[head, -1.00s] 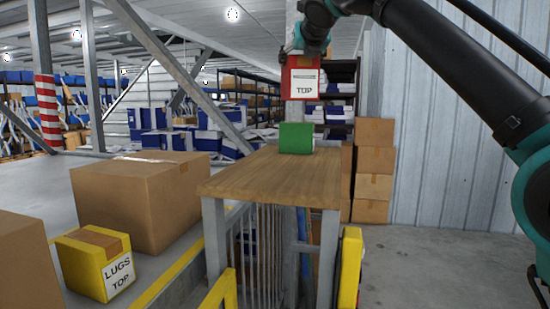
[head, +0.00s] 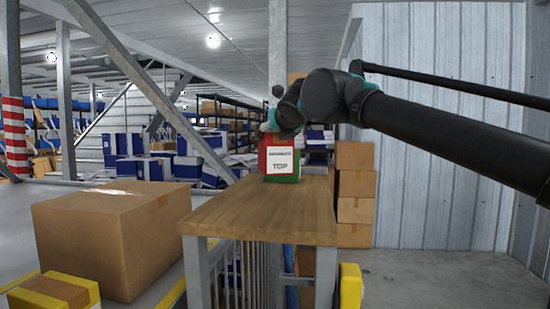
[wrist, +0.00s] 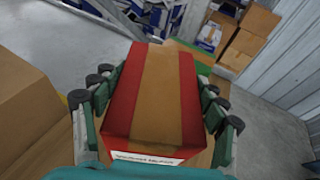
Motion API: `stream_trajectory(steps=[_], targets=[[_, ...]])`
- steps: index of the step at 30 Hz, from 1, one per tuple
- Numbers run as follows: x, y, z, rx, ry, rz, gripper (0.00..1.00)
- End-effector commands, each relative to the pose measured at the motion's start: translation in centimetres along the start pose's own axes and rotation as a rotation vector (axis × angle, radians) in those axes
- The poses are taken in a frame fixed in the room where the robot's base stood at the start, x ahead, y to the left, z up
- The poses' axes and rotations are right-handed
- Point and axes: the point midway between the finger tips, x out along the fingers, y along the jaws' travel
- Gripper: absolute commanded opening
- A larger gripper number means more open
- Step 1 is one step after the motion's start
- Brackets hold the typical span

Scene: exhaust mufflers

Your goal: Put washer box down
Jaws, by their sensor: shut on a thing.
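The washer box, a red box (head: 266,156) with a brown tape strip and a white label reading TOP, is upright in my gripper (head: 276,126) above the wooden table (head: 235,215). In the wrist view the red box (wrist: 122,98) fills the middle, with fingers closed on both its sides. Whether its bottom touches the table cannot be told. A green box (head: 287,179) stands on the table behind it and is mostly hidden; its edge also shows in the wrist view (wrist: 190,48).
A large cardboard box (head: 110,240) is left of the table, with a yellow box (head: 55,292) in front. Stacked cartons (head: 356,195) stand right of the table against a corrugated wall (head: 440,190). The near part of the tabletop is clear.

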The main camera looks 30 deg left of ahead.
Motion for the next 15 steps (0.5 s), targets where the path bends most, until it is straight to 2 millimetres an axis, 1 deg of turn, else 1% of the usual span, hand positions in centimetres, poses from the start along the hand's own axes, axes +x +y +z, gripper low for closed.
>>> stream_trajectory(steps=[1, 3, 11, 15], targets=[[0.2, 0.0, -0.9, 0.000, -0.001, 0.000, 0.13], [0.6, 0.0, -1.8, 0.000, -0.001, 0.000, 0.13], [1.0, 0.0, -3.4, 0.000, 0.000, 0.000, 0.13], [1.6, 0.0, -5.1, 0.000, 0.000, 0.000, 0.13]])
